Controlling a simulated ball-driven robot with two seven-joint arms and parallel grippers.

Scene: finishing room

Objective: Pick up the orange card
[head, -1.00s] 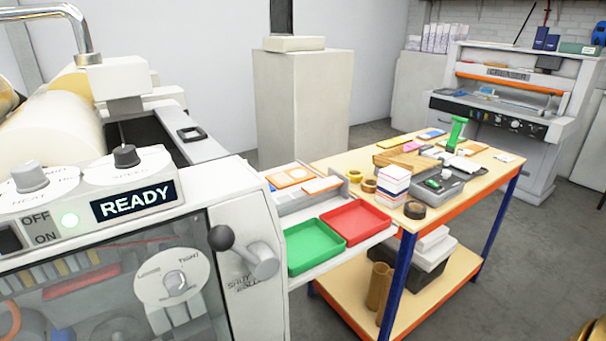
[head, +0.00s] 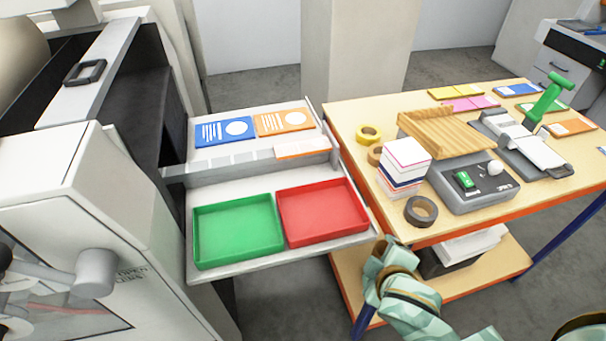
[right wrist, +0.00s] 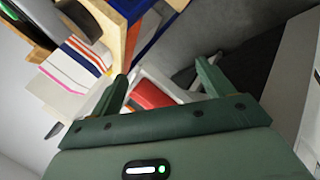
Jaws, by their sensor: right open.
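An orange card (head: 284,121) with a white circle and lines lies on the back shelf of the machine's side table, right beside a blue card (head: 225,130). Another orange card (head: 571,127) lies at the right of the wooden table. My right gripper (head: 378,272) is low in the head view, in front of the wooden table's near corner and right of the red tray, well apart from both orange cards. In the right wrist view its two fingers (right wrist: 160,72) are spread with nothing between them. No orange card is clear in that view. My left gripper is not visible.
A green tray (head: 238,231) and a red tray (head: 322,212) sit in front of the shelf, below a low ledge with a white-and-orange piece (head: 301,149). The wooden table (head: 455,222) holds a striped stack (head: 404,168), tape rolls (head: 421,211) and a green-handled tool (head: 545,97).

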